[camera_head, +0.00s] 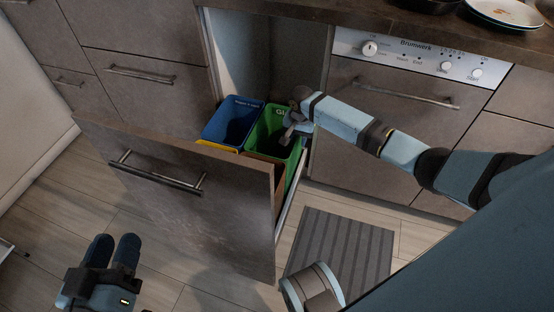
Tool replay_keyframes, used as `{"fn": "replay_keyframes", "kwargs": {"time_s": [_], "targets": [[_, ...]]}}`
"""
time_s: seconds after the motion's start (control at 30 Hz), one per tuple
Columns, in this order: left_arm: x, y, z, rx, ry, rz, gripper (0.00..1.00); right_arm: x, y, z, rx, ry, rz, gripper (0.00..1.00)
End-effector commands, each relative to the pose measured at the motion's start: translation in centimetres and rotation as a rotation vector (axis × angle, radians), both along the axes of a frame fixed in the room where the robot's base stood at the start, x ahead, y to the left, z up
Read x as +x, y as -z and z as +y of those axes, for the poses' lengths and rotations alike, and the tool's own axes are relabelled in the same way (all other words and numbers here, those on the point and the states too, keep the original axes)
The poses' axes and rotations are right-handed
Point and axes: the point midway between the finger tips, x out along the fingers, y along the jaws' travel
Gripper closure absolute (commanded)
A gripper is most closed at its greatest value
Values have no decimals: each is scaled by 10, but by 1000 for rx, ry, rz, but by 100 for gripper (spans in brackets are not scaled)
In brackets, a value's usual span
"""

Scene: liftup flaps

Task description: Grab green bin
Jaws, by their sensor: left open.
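The green bin (263,136) stands upright at the right side of the pulled-out drawer (190,200). Light lettering on its inner back wall is partly covered by my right gripper. My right gripper (288,138) is at the bin's right rim, its fingers pointing down over the opening. The fingers are small and dark here, so I cannot tell whether they grip the rim. My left gripper (113,243) is open and empty at the lower left, in front of the drawer and well away from the bin.
A blue bin (220,120) stands left of the green one, with a yellow bin (218,146) edge in front. The drawer front has a bar handle (155,180).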

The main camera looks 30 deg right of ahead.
Motion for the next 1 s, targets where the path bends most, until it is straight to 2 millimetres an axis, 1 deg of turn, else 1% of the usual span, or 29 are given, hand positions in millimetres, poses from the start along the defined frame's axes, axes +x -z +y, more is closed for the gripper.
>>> {"fn": "replay_keyframes", "kwargs": {"time_s": [0.03,0.07,0.1,0.13,1.0], "targets": [[0,0,0,0,0,0,57,0,0,0,0,0,0,80],[0,0,0,0,0,0,57,0,0,0,0,0,0,87],[0,0,0,0,0,0,57,0,0,0,0,0,0,96],[0,0,0,-1,0,-1,57,0,0,0,0,0,0,100],[0,0,0,-1,0,-1,57,-1,1,-1,-3,0,3,100]]}}
